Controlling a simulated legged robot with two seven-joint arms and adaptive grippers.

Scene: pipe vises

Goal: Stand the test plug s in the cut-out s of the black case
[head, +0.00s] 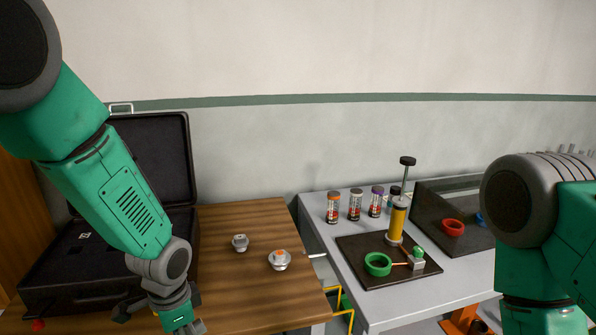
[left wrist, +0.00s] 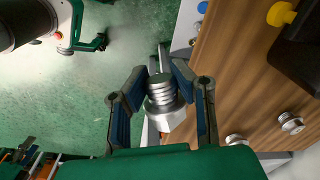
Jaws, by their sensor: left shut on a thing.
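My left gripper (left wrist: 163,72) is shut on a silver test plug (left wrist: 163,103) with a threaded end, seen between the fingers in the left wrist view. In the head view my left gripper (head: 165,312) is low at the left, by the wooden table's front; the held plug is hidden there. The black case (head: 50,275) stands open at the left, its lid (head: 160,160) raised. My arm covers much of its inside, and I cannot make out the cut-outs. My right gripper is out of view.
The wooden table (head: 240,300) is bare in front of the plugs. A grey table (head: 390,310) at the right bears several small canisters, a dark mat (head: 360,270) with a yellow pump (head: 397,222) and green ring (head: 378,264), and a dark bin with a red ring (head: 453,228).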

